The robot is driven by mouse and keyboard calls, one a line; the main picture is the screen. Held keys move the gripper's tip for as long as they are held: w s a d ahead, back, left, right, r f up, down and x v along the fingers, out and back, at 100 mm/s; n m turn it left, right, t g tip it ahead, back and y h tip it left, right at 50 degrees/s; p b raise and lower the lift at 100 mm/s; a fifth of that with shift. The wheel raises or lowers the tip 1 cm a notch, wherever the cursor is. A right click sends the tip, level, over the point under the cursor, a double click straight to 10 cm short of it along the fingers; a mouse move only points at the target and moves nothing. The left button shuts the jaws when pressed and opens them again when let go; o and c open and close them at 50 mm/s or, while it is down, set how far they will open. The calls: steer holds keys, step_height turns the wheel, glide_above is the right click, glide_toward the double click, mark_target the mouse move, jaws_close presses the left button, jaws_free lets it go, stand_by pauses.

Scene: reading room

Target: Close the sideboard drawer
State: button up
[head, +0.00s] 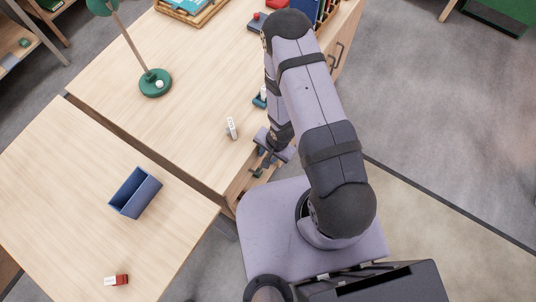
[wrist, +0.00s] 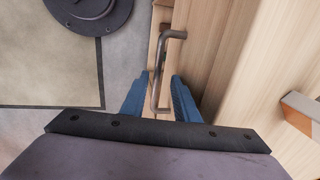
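The wooden sideboard (head: 200,65) runs diagonally across the head view. Its drawer (head: 240,184) stands out from the near end of the side facing my arm, partly hidden by my arm and base. The dark metal drawer handle (wrist: 166,48) shows in the wrist view in front of pale wood. My gripper (head: 262,166) is down beside the drawer. In the wrist view, its two blue fingers (wrist: 161,85) are apart, one on each side of the handle, with gaps visible. I cannot tell whether either finger touches it.
A white object (head: 232,128) stands on the sideboard near my wrist. A green lamp (head: 155,83) is farther back. A separate table at left holds a blue open box (head: 135,193) and a red-and-white item (head: 117,280). Floor at right is clear.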

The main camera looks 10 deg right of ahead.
step_height(320, 180, up, 7)
steer(key=shift+s+d+b, duration=0.3)
steer(key=shift+s+d, duration=0.15)
steer(key=shift+f, duration=0.1)
stand_by(0.5)
steer(key=s+d+r+n+g+h, duration=0.1)
steer(key=s+d+r+n+g, duration=0.15)
steer(key=s, duration=0.35)
steer(key=s+d+r+n+g+h, duration=0.1)
steer(key=s+d+n+g, duration=0.15)
steer(key=s+n, duration=0.2)
steer(key=s+d+r+n+g+h, duration=0.1)
steer(key=s+r+n+g, duration=0.15)
steer(key=s, duration=0.35)
steer(key=w+a+r+t, duration=0.1)
steer(key=w+r+t, duration=0.2)
steer(key=r, duration=0.6)
steer(key=w+r+t+y, duration=0.1)
steer(key=w+r+t, duration=0.2)
steer(key=w+r, duration=0.4)
steer(key=shift+a+r, duration=0.35)
steer(key=shift+r, duration=0.55)
steer(key=shift+m, duration=0.25)
